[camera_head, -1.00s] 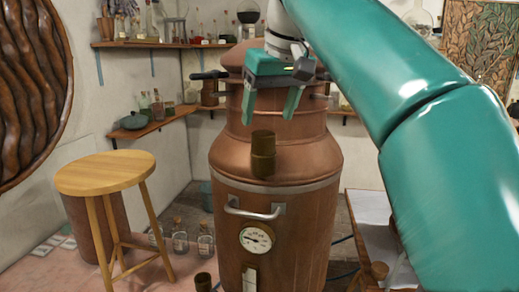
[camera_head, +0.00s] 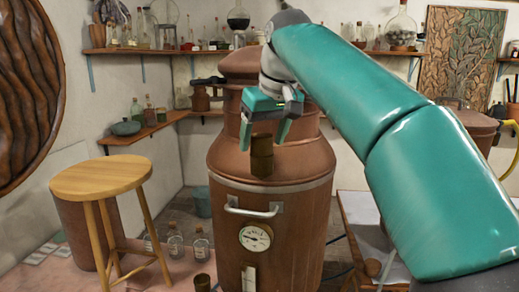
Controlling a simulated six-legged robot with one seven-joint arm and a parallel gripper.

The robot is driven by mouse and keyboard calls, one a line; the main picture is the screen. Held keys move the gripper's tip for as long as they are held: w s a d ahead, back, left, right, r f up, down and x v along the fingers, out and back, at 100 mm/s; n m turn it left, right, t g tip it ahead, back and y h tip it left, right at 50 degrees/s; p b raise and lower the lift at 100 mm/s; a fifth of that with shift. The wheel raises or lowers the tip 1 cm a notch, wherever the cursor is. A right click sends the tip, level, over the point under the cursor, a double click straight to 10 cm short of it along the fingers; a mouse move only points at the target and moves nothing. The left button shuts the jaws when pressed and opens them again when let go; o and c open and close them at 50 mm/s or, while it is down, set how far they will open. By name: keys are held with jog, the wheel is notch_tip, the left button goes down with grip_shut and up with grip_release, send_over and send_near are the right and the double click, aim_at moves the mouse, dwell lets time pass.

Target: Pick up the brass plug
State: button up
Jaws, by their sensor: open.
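The brass plug (camera_head: 261,156) is a dark brown-gold cylinder, upright on the sloping shoulder of the copper still (camera_head: 268,220). My gripper (camera_head: 264,130) has teal fingers pointing down, one on the left and one on the right of the plug's upper part in the picture. The fingers are spread and open. I cannot tell whether they are level with the plug in depth or behind it. I see no contact with the plug.
The still has a handle (camera_head: 252,211) and a round gauge (camera_head: 255,238) on its front. A wooden stool (camera_head: 101,180) stands to the left. Several bottles stand on the floor between them. A small dark cup (camera_head: 202,282) is near the bottom edge. Shelves line the back walls.

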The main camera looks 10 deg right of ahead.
jog(key=shift+w+a+f, duration=0.1)
jog(key=shift+w, duration=0.2)
jog(key=shift+s, duration=0.25)
jog(key=c, duration=0.6)
jog(key=shift+w, duration=0.1)
jog(key=c, duration=0.5)
jog(key=shift+c, duration=0.2)
jog(key=shift+r, duration=1.5)
jog(key=s+r, duration=1)
jog(key=s, duration=0.4)
jog(key=shift+a, duration=0.4)
